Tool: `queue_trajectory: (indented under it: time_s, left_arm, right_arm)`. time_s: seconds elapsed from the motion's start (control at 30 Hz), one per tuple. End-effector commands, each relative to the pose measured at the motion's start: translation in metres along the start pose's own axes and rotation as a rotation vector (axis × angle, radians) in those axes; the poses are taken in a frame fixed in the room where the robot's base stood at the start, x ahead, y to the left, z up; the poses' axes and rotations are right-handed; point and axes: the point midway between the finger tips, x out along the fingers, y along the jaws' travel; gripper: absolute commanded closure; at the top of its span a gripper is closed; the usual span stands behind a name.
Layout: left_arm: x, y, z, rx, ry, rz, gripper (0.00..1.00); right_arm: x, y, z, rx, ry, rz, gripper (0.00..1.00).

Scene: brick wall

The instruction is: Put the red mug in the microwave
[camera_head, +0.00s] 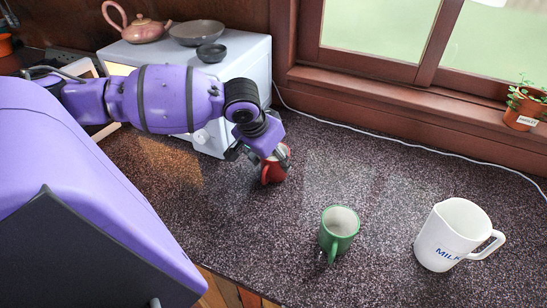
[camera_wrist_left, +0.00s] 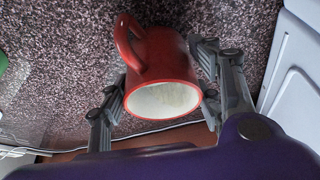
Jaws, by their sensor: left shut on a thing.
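The red mug (camera_head: 276,166) is at the right of the white microwave (camera_head: 252,72) in the head view. My left gripper (camera_head: 258,155) is shut on it. In the left wrist view the mug (camera_wrist_left: 160,55) sits between the two fingers of the gripper (camera_wrist_left: 160,85), its pale inside facing the camera and its handle at the upper left. I cannot tell whether the mug touches the counter. My left arm crosses the microwave's front and hides much of it, so the door is hard to make out. My right gripper is not in view.
A green mug (camera_head: 338,232) and a white MILK jug (camera_head: 447,237) stand on the speckled counter (camera_head: 385,180). A teapot (camera_head: 140,28) and bowls (camera_head: 198,33) sit on the microwave. A white cable runs along the wall. The counter between red and green mugs is clear.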

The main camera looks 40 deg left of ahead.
Motion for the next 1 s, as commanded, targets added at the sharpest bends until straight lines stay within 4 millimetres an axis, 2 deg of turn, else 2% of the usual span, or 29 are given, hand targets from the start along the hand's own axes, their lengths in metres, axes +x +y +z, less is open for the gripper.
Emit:
queue_trajectory:
  time_s: [0.37,0.4,0.5,0.87,1.0]
  left_arm:
    - [0.002,0.0,-0.001,-0.001,0.005,-0.001,0.83]
    - [0.002,-0.001,0.0,-0.001,0.003,-0.001,0.36]
    - [0.002,0.0,0.0,0.0,0.003,-0.001,0.23]
    - [0.0,-0.001,-0.001,0.0,0.003,-0.002,0.22]
    - [-0.016,-0.001,-0.002,0.0,0.005,-0.003,0.22]
  right_arm:
    - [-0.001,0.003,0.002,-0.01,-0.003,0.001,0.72]
    - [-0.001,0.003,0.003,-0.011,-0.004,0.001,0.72]
    - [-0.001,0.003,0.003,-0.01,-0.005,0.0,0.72]
    - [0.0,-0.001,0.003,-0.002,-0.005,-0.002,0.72]
    - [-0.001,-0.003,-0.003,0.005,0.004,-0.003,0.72]
